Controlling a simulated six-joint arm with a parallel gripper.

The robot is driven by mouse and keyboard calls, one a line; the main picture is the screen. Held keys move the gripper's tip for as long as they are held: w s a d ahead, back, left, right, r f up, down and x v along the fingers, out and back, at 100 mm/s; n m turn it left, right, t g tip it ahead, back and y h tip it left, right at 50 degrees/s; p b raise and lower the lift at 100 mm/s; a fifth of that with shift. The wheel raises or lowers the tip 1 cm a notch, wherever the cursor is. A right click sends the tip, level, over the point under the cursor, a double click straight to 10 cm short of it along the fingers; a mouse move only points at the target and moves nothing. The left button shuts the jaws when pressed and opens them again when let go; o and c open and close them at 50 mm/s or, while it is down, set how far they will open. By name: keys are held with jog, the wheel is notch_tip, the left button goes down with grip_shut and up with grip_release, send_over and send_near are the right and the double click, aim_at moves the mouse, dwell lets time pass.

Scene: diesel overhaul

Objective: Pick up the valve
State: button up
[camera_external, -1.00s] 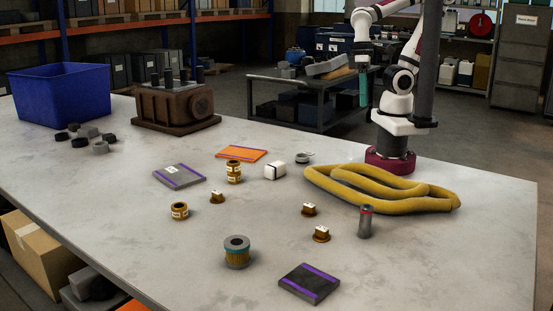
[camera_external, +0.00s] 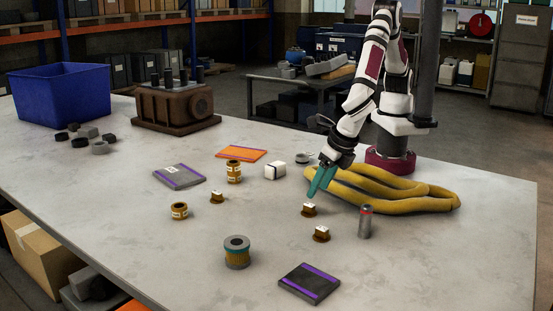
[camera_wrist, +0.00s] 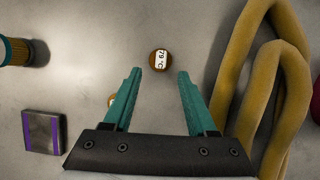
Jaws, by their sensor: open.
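Several small brown, brass-like valves with white labels stand on the table. In the external view one valve (camera_external: 309,210) is just below my gripper (camera_external: 317,190), a second valve (camera_external: 321,234) is nearer the front, and a third valve (camera_external: 217,197) is farther left. In the wrist view a round valve (camera_wrist: 153,60) labelled "79 °C" lies just beyond the gap between my open, empty teal fingers (camera_wrist: 159,76). Another valve (camera_wrist: 111,99) is mostly hidden behind the left finger.
A yellow hose coil (camera_external: 410,200) lies right of my gripper, close by; it also shows in the wrist view (camera_wrist: 245,75). A grey cylinder (camera_external: 365,222), a filter (camera_external: 237,252) and a dark purple-striped box (camera_external: 309,283) stand nearer the front. The table's front left is clear.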

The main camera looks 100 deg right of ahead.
aim_at(310, 204)
jog(key=x, duration=0.6)
jog(key=shift+d+f, duration=0.15)
jog(key=shift+f, duration=0.1)
grip_shut()
